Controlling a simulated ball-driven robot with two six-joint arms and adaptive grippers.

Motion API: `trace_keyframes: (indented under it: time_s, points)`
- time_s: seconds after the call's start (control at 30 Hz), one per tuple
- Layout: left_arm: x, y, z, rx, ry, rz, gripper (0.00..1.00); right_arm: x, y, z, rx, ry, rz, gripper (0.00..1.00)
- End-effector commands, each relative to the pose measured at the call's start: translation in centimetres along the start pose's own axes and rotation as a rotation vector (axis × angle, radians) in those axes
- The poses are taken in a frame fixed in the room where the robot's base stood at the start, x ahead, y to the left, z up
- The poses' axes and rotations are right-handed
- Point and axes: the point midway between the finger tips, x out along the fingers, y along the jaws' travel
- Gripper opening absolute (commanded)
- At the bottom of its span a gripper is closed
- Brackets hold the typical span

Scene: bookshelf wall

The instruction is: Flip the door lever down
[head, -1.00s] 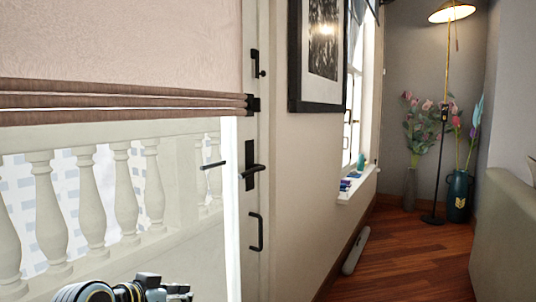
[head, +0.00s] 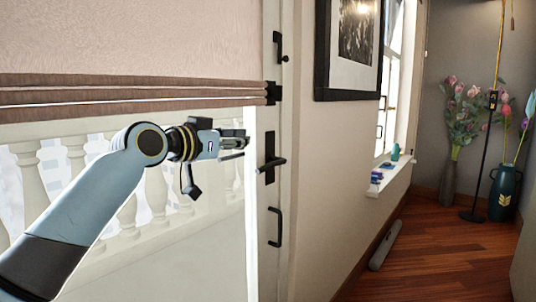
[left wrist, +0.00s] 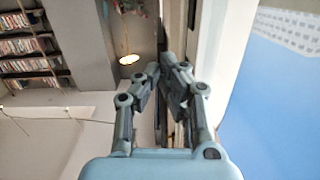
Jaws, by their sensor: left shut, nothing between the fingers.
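The black door lever (head: 272,165) sits on a dark upright plate on the white door's edge. It is close to level, with its left end slightly lower. My left gripper (head: 242,148) is just left of the lever and a little higher, shut and empty, with a small gap between them in the picture. I cannot tell the gap in depth. In the left wrist view, its fingers (left wrist: 167,64) come together near dark upright parts by a pale frame; I cannot make out the lever there. My right gripper is out of view.
A black pull handle (head: 275,228) is below the lever, and a latch (head: 280,47) is above. A pinkish blind (head: 130,40) covers the upper door glass. A framed picture (head: 349,45) hangs to the right. The wooden floor (head: 440,262) is mostly clear.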

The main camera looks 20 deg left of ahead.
Motion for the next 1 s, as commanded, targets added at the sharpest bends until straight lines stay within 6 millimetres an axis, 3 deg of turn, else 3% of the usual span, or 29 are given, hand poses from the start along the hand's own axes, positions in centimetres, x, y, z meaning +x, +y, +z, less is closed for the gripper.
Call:
trace_keyframes:
  time_s: [0.17, 0.57, 0.7, 1.0]
  points:
    - [2.1, 0.0, -0.1, -0.005, 0.002, 0.0, 0.0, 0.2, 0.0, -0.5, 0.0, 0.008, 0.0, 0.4]
    - [10.2, 0.1, 0.4, -0.003, -0.002, 0.002, 0.0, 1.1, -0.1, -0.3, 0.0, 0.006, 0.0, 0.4]
    - [10.5, 0.1, 2.7, -0.002, -0.003, 0.001, 0.0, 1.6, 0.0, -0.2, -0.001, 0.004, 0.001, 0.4]
    - [10.8, 0.0, 3.9, 0.0, 0.0, 0.0, 0.0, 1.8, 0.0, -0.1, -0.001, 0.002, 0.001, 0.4]
